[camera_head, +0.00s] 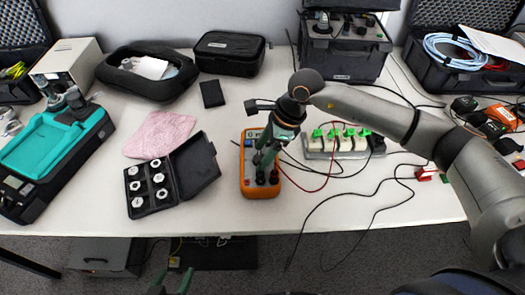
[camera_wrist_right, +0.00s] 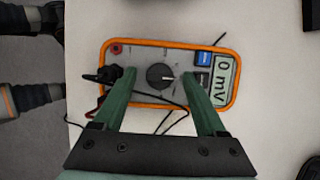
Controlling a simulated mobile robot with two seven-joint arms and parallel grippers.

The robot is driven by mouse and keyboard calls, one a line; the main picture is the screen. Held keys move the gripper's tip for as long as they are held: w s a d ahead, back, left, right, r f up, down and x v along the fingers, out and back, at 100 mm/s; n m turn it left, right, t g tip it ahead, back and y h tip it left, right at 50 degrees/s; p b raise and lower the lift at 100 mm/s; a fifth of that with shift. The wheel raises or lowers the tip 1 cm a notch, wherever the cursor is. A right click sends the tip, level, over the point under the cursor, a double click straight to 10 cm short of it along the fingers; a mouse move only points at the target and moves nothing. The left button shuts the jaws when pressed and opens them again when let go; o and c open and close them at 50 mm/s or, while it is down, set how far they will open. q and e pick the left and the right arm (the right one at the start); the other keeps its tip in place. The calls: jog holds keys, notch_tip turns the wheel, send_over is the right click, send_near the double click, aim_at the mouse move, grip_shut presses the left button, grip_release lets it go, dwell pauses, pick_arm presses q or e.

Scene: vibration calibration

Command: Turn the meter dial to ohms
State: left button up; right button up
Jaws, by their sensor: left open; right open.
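The orange-rimmed multimeter (camera_head: 247,180) lies on the table near its front edge, with plugs and leads at its near end. In the right wrist view the meter (camera_wrist_right: 140,44) shows "0 mV" on its display (camera_wrist_right: 222,80). Its round dark dial (camera_wrist_right: 160,76) sits mid-face. My right gripper (camera_head: 262,168) is over the meter, and its open green fingers (camera_wrist_right: 159,80) stand on either side of the dial. No finger visibly touches the dial; height above the face is hard to tell. My left gripper (camera_head: 170,284) is open at the bottom edge of the head view, away from the meter.
A power strip (camera_head: 340,143) with green plugs lies to the right. Black and red leads trail between. A dark box (camera_head: 345,48) stands behind.

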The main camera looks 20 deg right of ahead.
grip_shut()
dwell(0.5)
jog(key=shift+m, duration=0.3)
jog(key=m+t, duration=0.1)
jog(key=m, duration=0.2)
jog(key=shift+s+h, duration=0.15)
jog(key=shift+h, duration=0.15)
jog(key=m+t+b, duration=0.1)
jog(key=m, duration=0.1)
jog(key=shift+a+m+h, duration=0.15)
jog(key=shift+m+h, duration=0.25)
jog(key=shift+m+t+b, duration=0.3)
jog(key=shift+m, duration=0.3)
